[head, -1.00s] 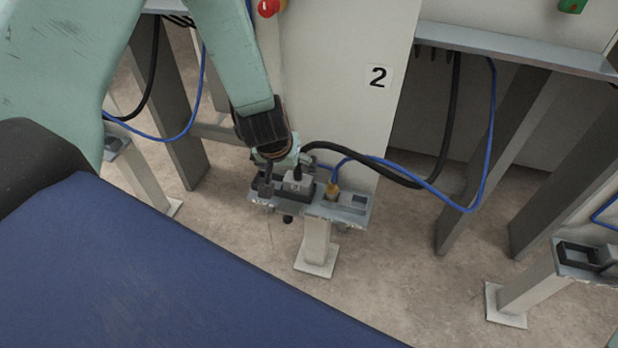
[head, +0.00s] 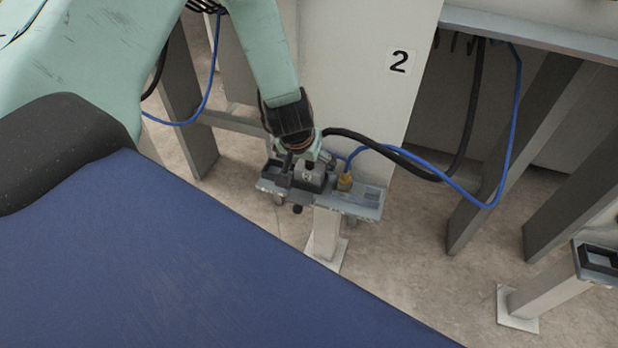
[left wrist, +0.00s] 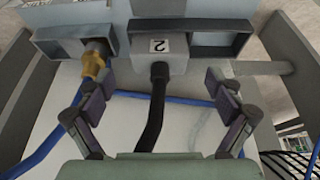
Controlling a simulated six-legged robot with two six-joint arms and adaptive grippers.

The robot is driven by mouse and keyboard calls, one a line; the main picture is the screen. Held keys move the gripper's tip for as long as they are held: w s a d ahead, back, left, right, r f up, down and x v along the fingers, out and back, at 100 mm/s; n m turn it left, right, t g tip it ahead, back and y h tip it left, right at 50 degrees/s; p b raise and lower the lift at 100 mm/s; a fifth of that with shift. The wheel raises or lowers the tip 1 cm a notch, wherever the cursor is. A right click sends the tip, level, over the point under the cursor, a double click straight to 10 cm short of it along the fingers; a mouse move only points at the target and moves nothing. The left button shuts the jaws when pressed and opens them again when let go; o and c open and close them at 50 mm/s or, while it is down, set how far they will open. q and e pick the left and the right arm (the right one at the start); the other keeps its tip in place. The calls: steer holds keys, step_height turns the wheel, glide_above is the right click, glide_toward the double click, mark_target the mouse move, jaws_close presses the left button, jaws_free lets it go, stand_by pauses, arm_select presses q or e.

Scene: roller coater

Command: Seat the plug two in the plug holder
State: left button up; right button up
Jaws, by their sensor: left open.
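Plug two is a grey block (head: 308,176) with a "2" label and a black cable. It is at the dark-framed plug holder (head: 277,172) on the small shelf. In the left wrist view the plug (left wrist: 158,68) is at the left part of the dark holder frame (left wrist: 225,52), whose right part is empty. I cannot tell how deep the plug is. My left gripper (head: 302,158) is just above the plug. In the left wrist view its open fingers (left wrist: 156,88) stand apart on both sides of the plug and cable, apparently not touching. My right gripper is not in view.
A yellow connector (head: 344,182) with a blue cable (head: 440,180) sits in the neighbouring socket on the shelf (head: 368,205). A panel marked "2" (head: 370,70) stands behind. Another shelf (head: 597,260) is at the right. Floor shows around the shelf post (head: 325,235).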

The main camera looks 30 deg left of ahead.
mark_target(309, 167)
arm_select(q)
steer(key=b+x, duration=0.1)
steer(key=x, duration=0.2)
steer(key=shift+w+f, duration=0.1)
steer(key=shift+f, duration=0.1)
steer(key=shift+r, duration=0.15)
steer(key=shift+c, duration=0.3)
steer(key=c, duration=1.4)
steer(key=shift+r, duration=0.2)
